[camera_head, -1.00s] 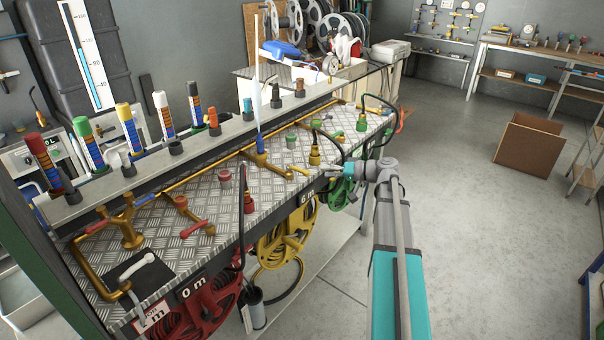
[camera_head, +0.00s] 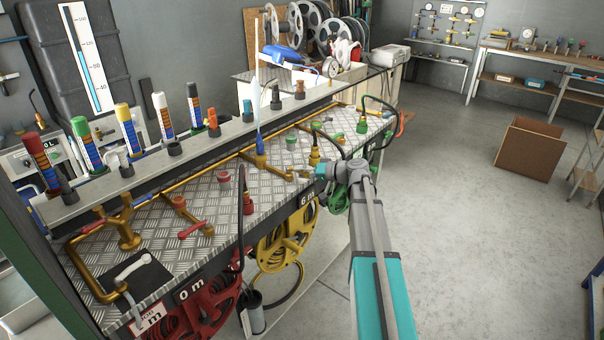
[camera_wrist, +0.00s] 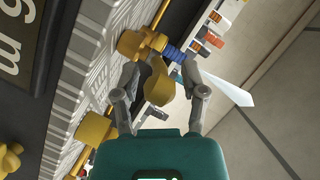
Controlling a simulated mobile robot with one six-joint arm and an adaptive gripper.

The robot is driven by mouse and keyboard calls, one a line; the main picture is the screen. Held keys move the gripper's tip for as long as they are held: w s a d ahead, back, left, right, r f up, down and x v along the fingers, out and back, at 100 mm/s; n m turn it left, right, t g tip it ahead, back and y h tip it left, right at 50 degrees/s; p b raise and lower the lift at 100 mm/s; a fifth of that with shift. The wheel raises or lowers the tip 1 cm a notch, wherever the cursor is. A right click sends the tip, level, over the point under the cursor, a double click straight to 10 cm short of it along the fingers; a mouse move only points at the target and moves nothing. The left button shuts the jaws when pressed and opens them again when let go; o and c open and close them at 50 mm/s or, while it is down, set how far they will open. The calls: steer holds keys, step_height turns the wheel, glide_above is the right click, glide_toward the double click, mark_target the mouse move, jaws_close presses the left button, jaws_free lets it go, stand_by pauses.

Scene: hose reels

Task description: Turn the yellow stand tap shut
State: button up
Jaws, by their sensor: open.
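The yellow stand tap's brass pipe (camera_head: 262,161) stands on the checker-plate bench, with a blue fitting on it. In the wrist view a yellow handle (camera_wrist: 158,84) lies between the fingers of my gripper (camera_wrist: 160,74). The fingers are spread, one on each side of the handle. I cannot tell whether either finger touches it. In the head view my gripper (camera_head: 304,174) is at the bench's front edge and largely hides the handle.
A yellow hose reel (camera_head: 284,246) and a red hose reel (camera_head: 208,305) hang below the front edge. A brass fitting (camera_head: 315,156) with a black hose stands close behind my gripper.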

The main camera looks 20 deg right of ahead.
jaws_close()
steer(key=shift+d, duration=0.2)
stand_by(0.4)
